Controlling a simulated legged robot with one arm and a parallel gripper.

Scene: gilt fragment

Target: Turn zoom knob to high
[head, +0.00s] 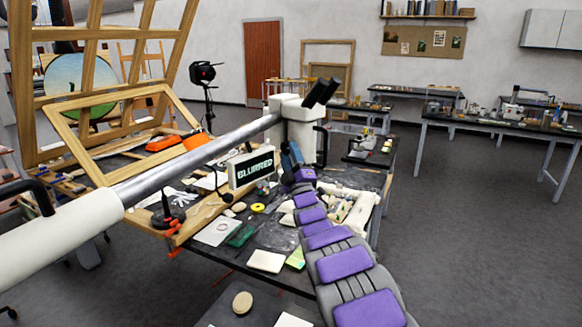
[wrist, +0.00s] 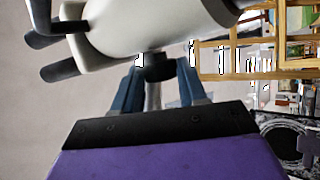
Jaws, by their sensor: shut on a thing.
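A white microscope head (head: 302,125) with two black eyepieces (head: 322,92) hangs on a long metal boom. In the wrist view its pale body (wrist: 150,30) fills the top. A small dark knob (wrist: 158,67) sticks out from the body, between the blue fingers of my gripper (wrist: 160,80). The fingers close on the knob from both sides. In the head view my gripper (head: 291,157) is at the underside of the microscope head, and the knob is hidden there. The knob's setting cannot be read.
The metal boom (head: 200,160) crosses from lower left to the microscope. A cluttered black worktable (head: 275,236) lies below, with wooden frames (head: 125,137) at left. Other benches (head: 500,128) stand at back right. The grey floor (head: 480,240) at right is clear.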

